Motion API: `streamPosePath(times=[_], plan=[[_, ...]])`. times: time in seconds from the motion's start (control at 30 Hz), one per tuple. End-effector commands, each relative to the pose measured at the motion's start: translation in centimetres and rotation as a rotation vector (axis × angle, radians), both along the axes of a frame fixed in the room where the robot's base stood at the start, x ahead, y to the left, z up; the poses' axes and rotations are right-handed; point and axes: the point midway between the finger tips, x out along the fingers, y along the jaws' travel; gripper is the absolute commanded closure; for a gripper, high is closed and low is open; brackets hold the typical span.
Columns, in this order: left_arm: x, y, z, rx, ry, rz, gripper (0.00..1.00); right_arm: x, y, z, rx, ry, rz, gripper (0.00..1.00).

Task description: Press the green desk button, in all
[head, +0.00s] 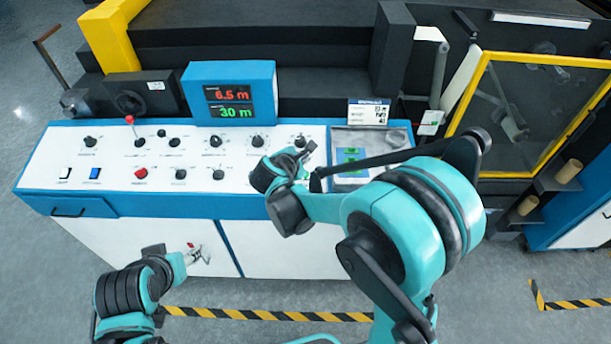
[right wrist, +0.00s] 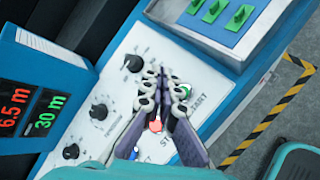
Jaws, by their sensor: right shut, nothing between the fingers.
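The green desk button (right wrist: 186,88) shows in the right wrist view on the white sloping panel, near the START lettering. It lies just beside my right gripper (right wrist: 166,76), partly covered by a finger. The right gripper is shut and empty, with its tips over the panel; I cannot tell whether it touches the panel.
A red button (right wrist: 155,125) shows between the right fingers. Several black knobs and a red-topped lever (head: 131,121) stand on the white control desk (head: 110,155). The display (head: 230,93) reads 6.5 m and 30 m. A yellow-framed guard (head: 535,115) stands at the right.

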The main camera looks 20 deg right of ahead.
Motion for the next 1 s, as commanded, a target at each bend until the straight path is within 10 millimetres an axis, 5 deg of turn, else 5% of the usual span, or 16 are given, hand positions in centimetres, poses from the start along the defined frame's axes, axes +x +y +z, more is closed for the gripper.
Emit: streamPosePath(times=[0.5,1.0], plan=[[0.0,0.0,-5.7,0.000,0.000,0.000,0.51,1.1,-0.3,-7.1,0.001,0.000,-0.001,1.00],[0.0,0.0,-6.0,0.000,0.000,0.000,0.51,1.3,-0.4,-7.5,0.001,0.000,-0.001,1.00]])
